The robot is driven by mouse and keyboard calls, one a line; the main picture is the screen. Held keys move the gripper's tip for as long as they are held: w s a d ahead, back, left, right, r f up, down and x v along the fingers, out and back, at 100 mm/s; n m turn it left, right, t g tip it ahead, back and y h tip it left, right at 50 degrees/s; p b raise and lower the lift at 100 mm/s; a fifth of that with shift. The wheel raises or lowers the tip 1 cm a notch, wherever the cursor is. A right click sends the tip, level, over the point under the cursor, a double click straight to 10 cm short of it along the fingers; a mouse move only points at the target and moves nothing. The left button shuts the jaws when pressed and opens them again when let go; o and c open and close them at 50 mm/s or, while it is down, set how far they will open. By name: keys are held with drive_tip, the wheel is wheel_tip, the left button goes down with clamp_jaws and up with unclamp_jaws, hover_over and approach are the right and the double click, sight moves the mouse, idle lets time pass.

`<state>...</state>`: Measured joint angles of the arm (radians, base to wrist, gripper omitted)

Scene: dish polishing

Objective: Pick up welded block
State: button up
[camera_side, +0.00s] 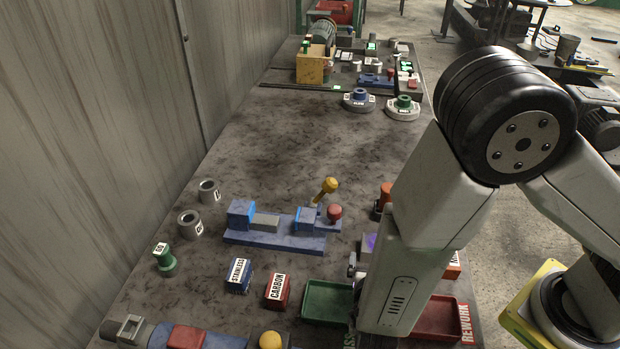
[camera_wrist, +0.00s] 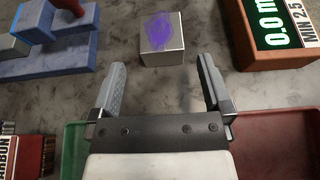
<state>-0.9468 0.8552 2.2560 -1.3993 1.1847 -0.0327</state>
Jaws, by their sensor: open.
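The welded block (camera_wrist: 161,48) is a small grey metal block with a purple mark on its top face. It sits on the table, just ahead of my open gripper (camera_wrist: 161,66) in the wrist view. The block lines up with the gap between the two fingers, and the gap looks empty. In the side view the block (camera_side: 368,245) shows only in part beside my arm, with its purple mark visible. My gripper is mostly hidden behind the arm there, so contact cannot be judged.
A green tray (camera_side: 327,302) and a red tray (camera_side: 434,318) labelled REWORK flank my arm. A blue vise (camera_side: 275,238) stands to the left. STAINLESS (camera_side: 238,275) and CARBON (camera_side: 277,291) blocks lie nearby. A gauge box (camera_wrist: 262,40) is right of the block. The table's middle is clear.

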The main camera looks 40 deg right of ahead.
drive_tip(key=shift+x, duration=1)
drive_tip(key=shift+x, duration=2.65)
drive_tip(key=shift+s+r, duration=0.1)
drive_tip(key=shift+c, duration=0.2)
clamp_jaws()
